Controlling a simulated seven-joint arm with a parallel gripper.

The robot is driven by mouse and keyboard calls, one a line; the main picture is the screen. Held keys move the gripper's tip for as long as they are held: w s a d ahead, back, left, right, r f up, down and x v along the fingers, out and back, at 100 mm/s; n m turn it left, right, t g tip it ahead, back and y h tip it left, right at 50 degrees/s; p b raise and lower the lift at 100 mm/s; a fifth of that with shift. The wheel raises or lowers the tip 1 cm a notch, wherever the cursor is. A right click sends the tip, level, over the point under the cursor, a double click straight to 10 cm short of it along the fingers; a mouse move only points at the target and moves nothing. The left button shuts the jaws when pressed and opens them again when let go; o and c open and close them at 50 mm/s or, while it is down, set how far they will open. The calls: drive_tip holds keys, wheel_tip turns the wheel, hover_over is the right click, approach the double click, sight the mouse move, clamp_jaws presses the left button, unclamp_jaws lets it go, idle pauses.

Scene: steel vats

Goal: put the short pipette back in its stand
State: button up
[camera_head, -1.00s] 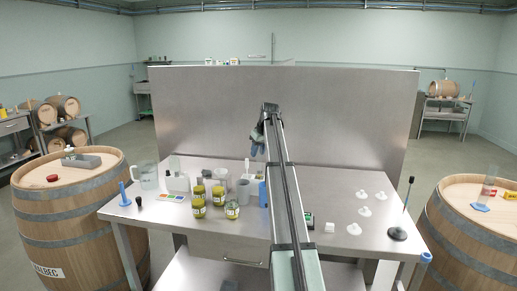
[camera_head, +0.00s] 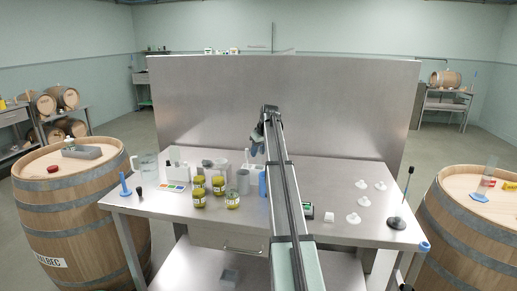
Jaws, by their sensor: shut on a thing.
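My gripper (camera_head: 258,142) hangs above the back middle of the steel table, in front of the steel back panel. Its fingers are small and partly dark in the picture. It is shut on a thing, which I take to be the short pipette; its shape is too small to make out. A slim white upright thing (camera_head: 247,157) stands just below and left of my gripper; I cannot tell whether it belongs to the pipette stand. A white box-like holder (camera_head: 177,169) stands further left at the back. My arm hides part of the table right of the gripper.
Several yellow-green jars (camera_head: 199,198), a grey cup (camera_head: 243,182) and a blue cylinder (camera_head: 262,184) crowd the table left of my arm. A clear jug (camera_head: 148,163) stands far left. White funnel-like pieces (camera_head: 362,201) and a dark-based rod (camera_head: 397,222) stand at right.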

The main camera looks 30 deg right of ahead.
drive_tip(key=shift+f, duration=0.35)
drive_tip(key=o, duration=1.1)
drive_tip(key=shift+r, duration=0.1)
drive_tip(key=v, duration=1.3)
drive_tip(key=shift+s+r, duration=0.2)
drive_tip(key=shift+r, duration=0.1)
